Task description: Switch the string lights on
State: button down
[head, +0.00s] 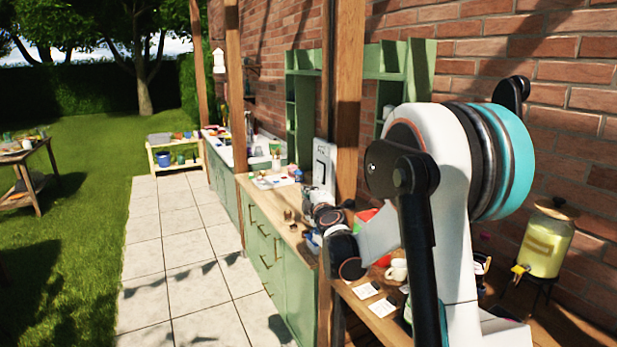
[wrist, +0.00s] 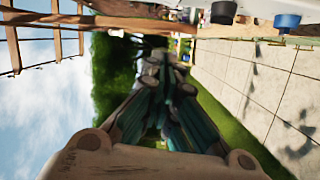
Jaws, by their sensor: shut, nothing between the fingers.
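My gripper (wrist: 165,85) is shut and empty in the wrist view, its dark fingers together against blurred hedge and lawn. In the head view my gripper (head: 324,212) is small and partly hidden by my own arm, above the wooden counter near the post. A white upright panel (head: 323,168) with a dark outline stands just behind it; I cannot tell whether it is a switch. In the wrist view a thin dark line runs by the wooden beams (wrist: 38,22); I cannot tell whether it is the string lights. No lit bulbs are visible.
Green cabinets (head: 262,245) carry the wooden counter (head: 245,187) along the brick wall. A wooden post (head: 347,95) rises close to my arm. White cups (head: 396,270) and a yellow drink dispenser (head: 546,243) stand at right. The paving (head: 175,250) at left is clear.

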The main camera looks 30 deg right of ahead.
aim_at(319, 172)
jog(key=shift+w+f, duration=0.1)
jog(key=shift+f, duration=0.1)
jog(key=w+d, duration=0.6)
jog(key=w, duration=0.4)
jog(key=shift+f+b, duration=0.3)
jog(key=shift+b, duration=0.1)
jog(key=shift+d+f, duration=0.1)
jog(key=shift+d+f+b, duration=0.15)
jog(key=shift+d+b, duration=0.15)
jog(key=shift+d, duration=0.05)
